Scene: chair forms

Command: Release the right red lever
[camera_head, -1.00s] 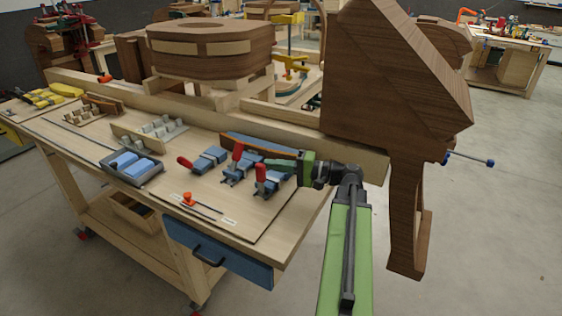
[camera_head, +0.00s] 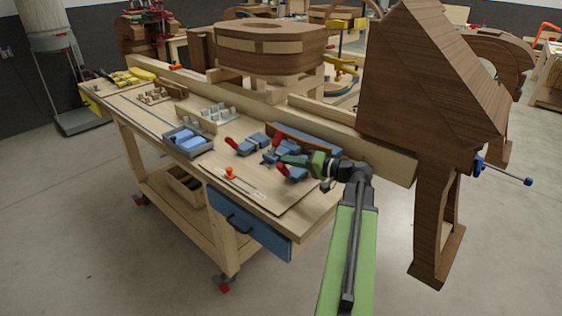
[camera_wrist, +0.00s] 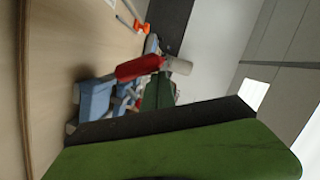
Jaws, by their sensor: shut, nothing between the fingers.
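Three blue toggle clamps with red levers sit near the right end of the workbench. The left red lever (camera_head: 231,142) lies low and outward, while the middle one (camera_head: 278,140) stands up. The right red lever (camera_head: 281,169) also stands up, on a blue clamp (camera_head: 294,174) partly hidden by my gripper. My gripper (camera_head: 286,159), green and dark, is shut and empty, right behind the right lever's top. In the wrist view a red lever (camera_wrist: 138,68) shows close beside my green finger, above a blue clamp body (camera_wrist: 95,101). I cannot tell whether they touch.
A blue tray (camera_head: 188,142) and an orange-handled tool (camera_head: 231,173) lie to the left. A tall dark wooden form (camera_head: 430,90) stands close on the right. Floor in front is clear.

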